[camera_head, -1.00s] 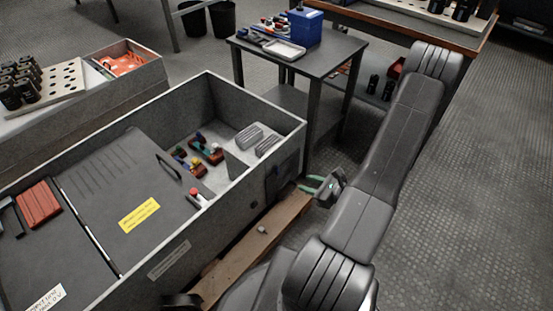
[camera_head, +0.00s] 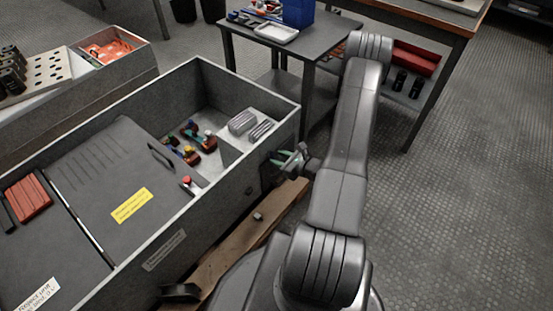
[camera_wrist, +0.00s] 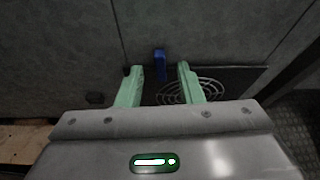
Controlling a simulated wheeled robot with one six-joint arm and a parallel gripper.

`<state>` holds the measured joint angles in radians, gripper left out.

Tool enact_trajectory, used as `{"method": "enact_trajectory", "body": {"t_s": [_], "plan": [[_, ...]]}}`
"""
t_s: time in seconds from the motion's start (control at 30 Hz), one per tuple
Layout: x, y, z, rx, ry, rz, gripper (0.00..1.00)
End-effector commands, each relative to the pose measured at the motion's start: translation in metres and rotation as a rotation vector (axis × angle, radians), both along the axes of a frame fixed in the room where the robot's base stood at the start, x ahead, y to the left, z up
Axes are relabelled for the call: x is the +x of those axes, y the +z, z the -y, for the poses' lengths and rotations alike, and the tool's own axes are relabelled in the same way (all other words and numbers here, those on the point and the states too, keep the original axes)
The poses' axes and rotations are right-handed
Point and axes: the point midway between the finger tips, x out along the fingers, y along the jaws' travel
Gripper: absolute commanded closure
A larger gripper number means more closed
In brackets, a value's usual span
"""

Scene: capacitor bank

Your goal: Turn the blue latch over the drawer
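The blue latch (camera_wrist: 160,64) shows in the wrist view as a small upright blue piece on the grey side wall of the cabinet, over a dark panel (camera_wrist: 238,78) with a round vent grille. My gripper (camera_wrist: 161,70) is open, its two green fingers apart, with the latch seen between and beyond the fingertips. I cannot tell how far the tips are from the wall. In the head view my gripper (camera_head: 284,159) is at the cabinet's right end wall, and the latch is not visible there.
The grey open-topped cabinet (camera_head: 222,195) holds coloured parts and metal blocks. A wooden plank (camera_head: 240,243) lies along its base. A dark table (camera_head: 310,48) with a blue box (camera_head: 299,12) stands behind. The floor at right (camera_head: 450,200) is clear.

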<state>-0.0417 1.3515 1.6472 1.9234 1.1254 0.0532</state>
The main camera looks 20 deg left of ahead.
Motion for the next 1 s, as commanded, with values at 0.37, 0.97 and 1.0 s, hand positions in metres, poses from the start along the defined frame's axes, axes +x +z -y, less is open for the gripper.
{"method": "enact_trajectory", "body": {"t_s": [0.37, 0.97, 1.0], "plan": [[0.007, -0.007, -0.017, 0.001, -0.001, 0.0, 0.66], [0.008, -0.007, -0.016, 0.016, 0.0, -0.04, 1.0], [0.008, -0.007, -0.016, 0.021, 0.001, -0.055, 1.0]]}}
